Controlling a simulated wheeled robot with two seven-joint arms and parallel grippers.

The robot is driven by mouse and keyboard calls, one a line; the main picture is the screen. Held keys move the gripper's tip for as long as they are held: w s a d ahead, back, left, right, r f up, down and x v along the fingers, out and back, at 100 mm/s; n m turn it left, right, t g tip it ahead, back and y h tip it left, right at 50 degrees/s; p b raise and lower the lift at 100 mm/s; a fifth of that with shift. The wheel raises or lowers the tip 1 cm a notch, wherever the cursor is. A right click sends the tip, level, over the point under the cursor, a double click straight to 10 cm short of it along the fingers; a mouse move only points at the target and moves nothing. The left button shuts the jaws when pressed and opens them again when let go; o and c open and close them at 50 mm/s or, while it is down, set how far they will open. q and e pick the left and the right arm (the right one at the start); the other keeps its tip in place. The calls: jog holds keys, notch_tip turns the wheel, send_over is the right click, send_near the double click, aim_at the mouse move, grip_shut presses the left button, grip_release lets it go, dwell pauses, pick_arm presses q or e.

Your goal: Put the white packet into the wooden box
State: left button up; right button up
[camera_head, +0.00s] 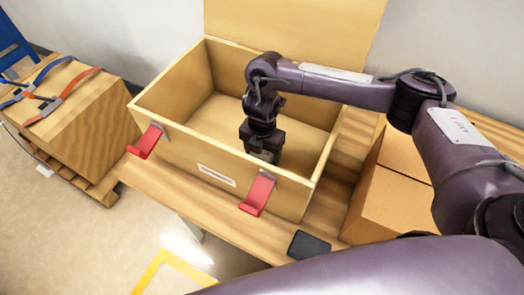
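The open wooden box (235,165) stands on the wooden table, with its lid (295,30) raised at the back and two red latches on its front wall. My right gripper (264,156) points down inside the box, above or near its floor. Its fingertips are small and dark, so I cannot tell whether they are open or shut. I cannot make out a white packet anywhere; the gripper and the front wall hide part of the box floor. My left gripper is not in view.
A cardboard box (395,203) stands right of the wooden box, under my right arm. A small dark flat object (309,245) lies at the table's front edge. A strapped wooden crate (85,120) sits on a pallet at the left. The left part of the box floor looks clear.

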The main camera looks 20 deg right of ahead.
jog(key=shift+o, duration=0.4)
jog(key=shift+r, duration=0.1)
jog(key=shift+r, duration=0.3)
notch_tip(320, 180, up, 12)
jog(key=p, duration=0.2)
jog(key=shift+f, duration=0.25)
jog(key=shift+r+p, duration=0.1)
jog(key=shift+p, duration=0.2)
